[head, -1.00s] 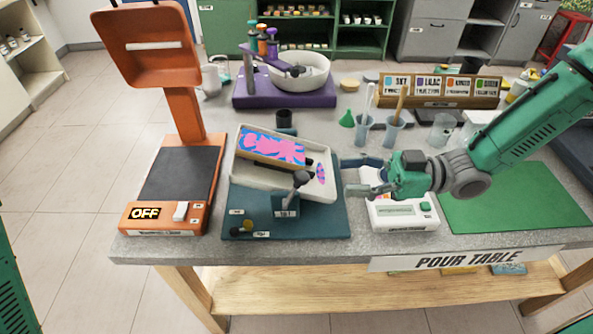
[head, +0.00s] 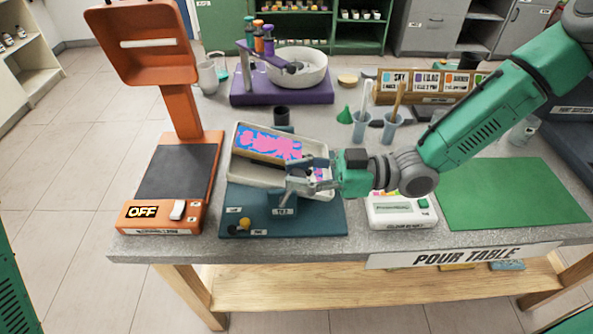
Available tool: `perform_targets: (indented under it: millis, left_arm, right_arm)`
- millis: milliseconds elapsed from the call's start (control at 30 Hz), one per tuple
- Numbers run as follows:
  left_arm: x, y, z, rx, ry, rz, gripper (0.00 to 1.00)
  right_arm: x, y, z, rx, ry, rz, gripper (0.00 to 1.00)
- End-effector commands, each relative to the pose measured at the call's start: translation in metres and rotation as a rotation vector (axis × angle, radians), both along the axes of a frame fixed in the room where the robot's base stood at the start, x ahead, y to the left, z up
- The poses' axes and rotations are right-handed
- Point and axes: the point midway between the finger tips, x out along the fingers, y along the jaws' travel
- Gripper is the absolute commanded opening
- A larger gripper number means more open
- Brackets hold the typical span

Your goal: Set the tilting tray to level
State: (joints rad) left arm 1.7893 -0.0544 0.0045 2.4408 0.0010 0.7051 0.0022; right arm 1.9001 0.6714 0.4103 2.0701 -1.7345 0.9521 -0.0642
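The tilting tray (head: 243,174) is a cream, shallow tray on a dark teal base (head: 315,222). It slopes down to the right and holds a panel with pink and blue paint (head: 268,144). The tray's dark knob or lever at the front is mostly hidden behind my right gripper. My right gripper (head: 296,178) is at the tray's front right, its fingers apart around the area of that lever. I cannot tell whether they touch it. My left gripper is not in view.
An orange stand marked OFF (head: 143,211) is left of the tray. A white device (head: 403,212) and a green mat (head: 515,193) lie to the right. Behind are a purple stand with a white bowl (head: 297,68), blue cups (head: 391,128) and a label rack (head: 430,87).

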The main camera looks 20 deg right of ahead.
Motion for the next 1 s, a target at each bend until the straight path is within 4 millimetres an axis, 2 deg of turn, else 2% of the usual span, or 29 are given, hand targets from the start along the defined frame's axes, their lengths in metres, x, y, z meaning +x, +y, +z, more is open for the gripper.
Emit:
perform_targets:
  millis: [267,500,633,1000]
  left_arm:
    - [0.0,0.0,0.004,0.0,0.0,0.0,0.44]
    - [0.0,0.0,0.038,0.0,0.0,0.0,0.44]
    - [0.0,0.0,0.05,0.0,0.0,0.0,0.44]
    - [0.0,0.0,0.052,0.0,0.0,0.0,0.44]
  right_arm:
    - [0.002,0.001,0.002,-0.015,0.003,-0.002,0.0]
    - [0.006,0.018,0.011,-0.191,0.052,0.002,0.0]
    - [0.009,0.026,0.01,-0.285,0.078,0.0,0.0]
    - [0.012,0.03,0.006,-0.339,0.095,-0.006,0.0]
